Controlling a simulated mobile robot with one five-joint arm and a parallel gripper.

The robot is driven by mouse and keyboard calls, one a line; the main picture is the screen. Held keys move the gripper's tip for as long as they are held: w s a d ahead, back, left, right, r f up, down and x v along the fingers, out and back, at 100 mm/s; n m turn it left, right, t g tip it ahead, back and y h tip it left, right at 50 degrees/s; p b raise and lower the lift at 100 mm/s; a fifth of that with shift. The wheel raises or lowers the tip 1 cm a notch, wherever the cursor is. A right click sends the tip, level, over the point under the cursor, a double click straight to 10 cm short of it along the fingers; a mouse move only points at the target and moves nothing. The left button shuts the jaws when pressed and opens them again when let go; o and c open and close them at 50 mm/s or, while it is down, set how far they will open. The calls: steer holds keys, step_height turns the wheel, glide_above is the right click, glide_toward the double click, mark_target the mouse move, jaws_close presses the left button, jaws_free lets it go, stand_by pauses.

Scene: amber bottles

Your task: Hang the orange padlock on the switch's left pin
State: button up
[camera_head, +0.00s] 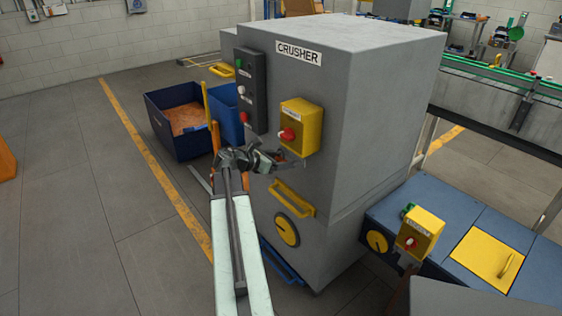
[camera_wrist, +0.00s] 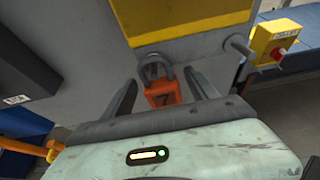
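The orange padlock (camera_wrist: 163,93) shows in the wrist view below the yellow switch box (camera_wrist: 180,15), its grey shackle up. The shackle appears to be around the left pin, though the pin itself is mostly hidden. The right pin (camera_wrist: 238,45) sticks out bare. My gripper (camera_wrist: 161,77) is open, with a finger on each side of the padlock and a visible gap to it. In the head view my gripper (camera_head: 272,160) is just below the switch box (camera_head: 300,127) with its red knob (camera_head: 288,134); the padlock cannot be made out there.
The grey crusher cabinet (camera_head: 385,110) carries a dark button panel (camera_head: 251,88), a yellow handle (camera_head: 292,198) and a yellow dial (camera_head: 286,230). A second yellow switch box (camera_head: 420,232) stands on a blue unit at right. A blue bin (camera_head: 165,135) is behind at left. The left floor is free.

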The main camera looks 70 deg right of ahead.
steer(key=p+v, duration=0.2)
steer(key=v, duration=0.5)
steer(key=shift+p, duration=0.4)
steer(key=shift+w+a+r, duration=0.1)
steer(key=shift+w+a, duration=0.15)
steer(key=shift+a, duration=0.1)
